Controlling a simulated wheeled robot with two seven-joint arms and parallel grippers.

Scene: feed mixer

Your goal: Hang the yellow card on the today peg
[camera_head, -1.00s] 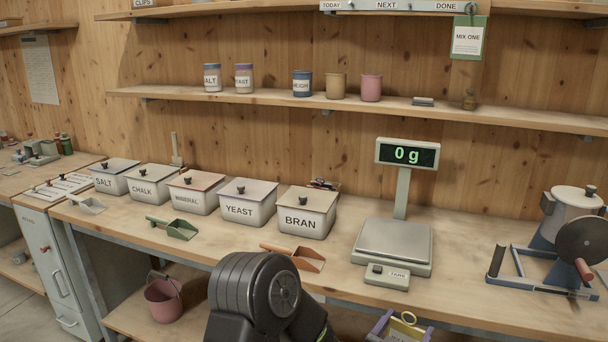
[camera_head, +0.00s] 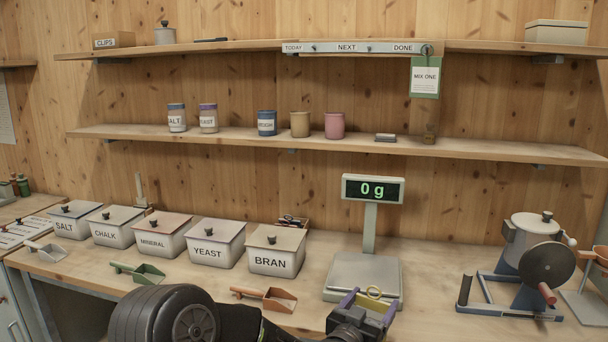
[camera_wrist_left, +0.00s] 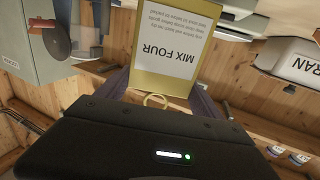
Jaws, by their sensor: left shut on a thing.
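The yellow card (camera_wrist_left: 168,58), printed MIX FOUR, shows upside down in the left wrist view with a yellow ring at its near end. My left gripper (camera_wrist_left: 157,99) is shut on it. The today peg is tiny beside that label. My right gripper is out of view.
A green MIX ONE card (camera_head: 425,78) hangs at the DONE end. The lower shelf (camera_head: 470,148) with jars and cups juts out below the rail. The scale (camera_head: 365,270) with its raised display, and the mixer (camera_head: 530,250), stand on the bench. The air before the rail is clear.

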